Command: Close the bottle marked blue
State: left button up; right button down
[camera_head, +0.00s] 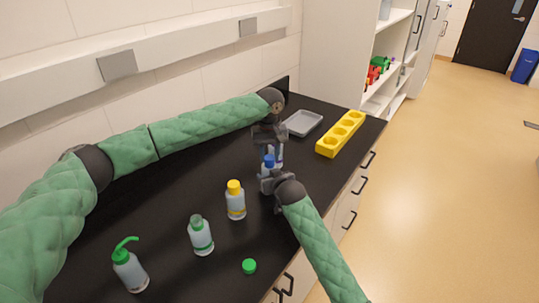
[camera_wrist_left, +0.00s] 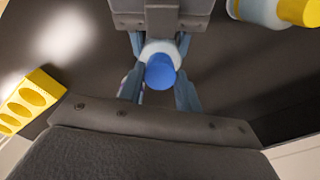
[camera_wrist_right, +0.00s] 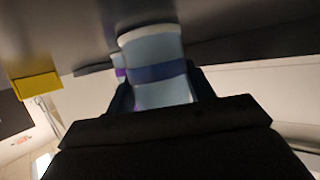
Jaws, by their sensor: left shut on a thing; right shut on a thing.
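The bottle with the blue band (camera_wrist_right: 158,72) is in my right gripper (camera_head: 268,180), whose fingers are shut on its body. In the right wrist view its pale body and band show between the fingers. The blue cap (camera_wrist_left: 160,72) lies between the fingers of my left gripper (camera_wrist_left: 158,90), which is shut on it. In the head view the cap (camera_head: 268,161) shows at the bottle's top, just above the right gripper. I cannot tell whether it is seated on the neck. The grippers hide much of the bottle.
A yellow-capped bottle (camera_head: 236,205), a bottle with a green band (camera_head: 201,238), a loose green cap (camera_head: 249,266) and a green-topped wash bottle (camera_head: 130,272) stand nearer on the black counter. A grey tray (camera_head: 291,130) and yellow rack (camera_head: 340,134) are farther back.

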pick_arm(q)
jog(key=m, duration=1.8)
jog(key=o, duration=1)
jog(key=shift+o, duration=0.2)
